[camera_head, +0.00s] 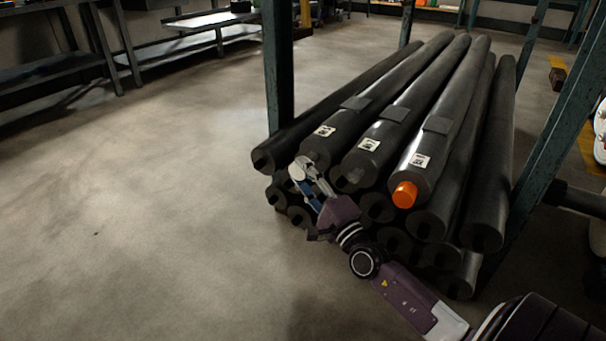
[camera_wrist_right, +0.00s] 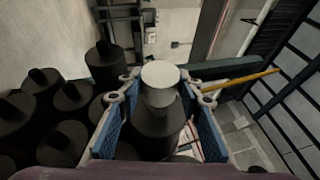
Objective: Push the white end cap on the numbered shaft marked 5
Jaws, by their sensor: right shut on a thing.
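The white end cap (camera_wrist_right: 160,74) sits between the fingers of my right gripper (camera_head: 305,172) in the right wrist view, its round pale face toward the camera. The right gripper's blue-padded fingers (camera_wrist_right: 116,112) are shut on it. In the head view, this gripper is at the near end of the left labelled roll (camera_head: 330,143) and hides part of that end. In the wrist view, a dark roll end lies in line with the cap; whether the cap is on its shaft I cannot tell. The labels' numbers are too small to read. My left gripper is out of view.
The middle labelled roll (camera_head: 378,133) shows a bare grey shaft end. The right labelled roll (camera_head: 440,120) carries an orange cap (camera_head: 405,194). More dark rolls lie beneath and beside. A green post (camera_head: 278,70) stands at left; open floor (camera_head: 140,190) lies beyond.

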